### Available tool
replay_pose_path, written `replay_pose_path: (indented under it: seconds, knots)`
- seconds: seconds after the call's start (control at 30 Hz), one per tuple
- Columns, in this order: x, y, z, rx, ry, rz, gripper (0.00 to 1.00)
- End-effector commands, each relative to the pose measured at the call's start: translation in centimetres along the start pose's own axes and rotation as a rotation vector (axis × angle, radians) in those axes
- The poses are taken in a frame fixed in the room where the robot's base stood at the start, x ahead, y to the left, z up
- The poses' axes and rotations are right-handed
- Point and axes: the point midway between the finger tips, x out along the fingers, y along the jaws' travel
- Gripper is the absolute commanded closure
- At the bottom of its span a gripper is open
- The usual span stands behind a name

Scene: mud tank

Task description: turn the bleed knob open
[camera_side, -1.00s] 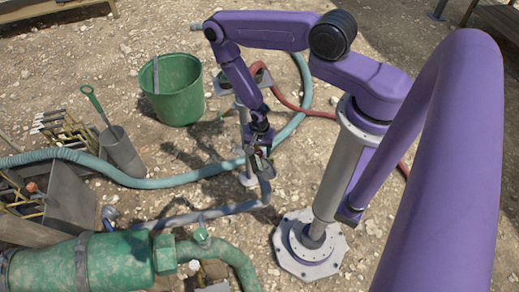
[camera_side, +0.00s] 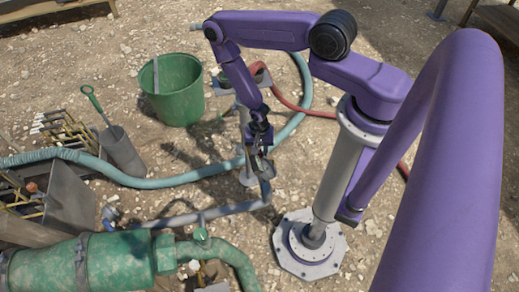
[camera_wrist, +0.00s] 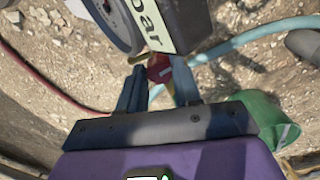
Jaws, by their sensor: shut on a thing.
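The bleed knob (camera_wrist: 158,68) is a small red knob seen in the wrist view, between the tips of my two dark blue-grey fingers. My gripper (camera_wrist: 158,78) is shut on it, and the fingers cover its sides. A brass piece (camera_wrist: 138,58) sits next to the knob, below a grey body with a pale label reading "bar". In the side view my gripper (camera_side: 262,163) points down by the upright pipe, and the knob is too small and covered to make out there.
A green bucket (camera_side: 171,92) stands behind on the stony ground. A teal hose (camera_side: 190,173) and a red hose (camera_side: 290,103) run past the pipe. A green tank (camera_side: 115,262) lies at the front left, and a grey pot (camera_side: 122,150) stands at left.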

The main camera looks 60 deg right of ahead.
Motion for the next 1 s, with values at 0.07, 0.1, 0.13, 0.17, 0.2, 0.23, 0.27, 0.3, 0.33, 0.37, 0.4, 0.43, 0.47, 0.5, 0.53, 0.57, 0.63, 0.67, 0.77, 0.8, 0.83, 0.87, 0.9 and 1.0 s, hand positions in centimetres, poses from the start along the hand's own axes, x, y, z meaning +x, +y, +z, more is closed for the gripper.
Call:
replay_pose_path:
  seconds: [0.07,0.1,0.13,0.17,0.2,0.23,0.27,0.3,0.33,0.37,0.4,0.43,0.47,0.5,0.53,0.57,0.63,0.67,0.77,0.8,0.83,0.87,0.9,1.0]
  knots:
    - [-0.05,-0.02,-0.01,-0.065,0.0,0.0,0.97]
    - [-0.05,-0.02,-0.02,-0.102,0.0,0.0,0.97]
    - [-0.05,-0.03,-0.02,-0.13,0.0,0.0,0.97]
    - [-0.06,-0.03,-0.02,-0.159,0.0,0.0,0.97]
    - [-0.06,-0.03,-0.02,-0.197,0.0,0.0,0.97]
    - [-0.06,-0.03,-0.02,-0.226,0.0,0.0,0.97]
    - [-0.06,-0.04,-0.03,-0.254,0.0,0.0,0.97]
    - [-0.06,-0.04,-0.03,-0.292,0.0,0.0,0.97]
    - [-0.06,-0.05,-0.03,-0.32,0.0,0.0,0.97]
    - [-0.06,-0.05,-0.03,-0.349,0.0,0.0,0.97]
    - [-0.07,-0.06,-0.03,-0.387,0.0,0.0,0.97]
    - [-0.07,-0.06,-0.03,-0.415,0.0,0.0,0.97]
    - [-0.07,-0.06,-0.02,-0.444,0.0,0.0,0.97]
    - [-0.07,-0.07,-0.02,-0.482,0.0,0.0,0.97]
    - [-0.07,-0.08,-0.02,-0.511,0.0,0.0,0.97]
    - [-0.07,-0.09,-0.01,-0.54,0.0,0.0,0.97]
    - [-0.07,-0.1,-0.01,-0.607,0.0,0.0,0.97]
    - [-0.07,-0.1,-0.01,-0.635,0.0,0.0,0.97]
    - [-0.08,-0.11,-0.01,-0.73,0.0,0.0,0.97]
    - [-0.08,-0.12,-0.01,-0.769,0.0,0.0,0.97]
    - [-0.08,-0.12,-0.01,-0.797,0.0,0.0,0.97]
    - [-0.08,-0.12,-0.01,-0.825,0.0,0.0,0.97]
    - [-0.08,-0.12,-0.01,-0.863,0.0,0.0,0.97]
    - [-0.08,-0.14,0.0,-0.956,0.0,0.0,0.97]
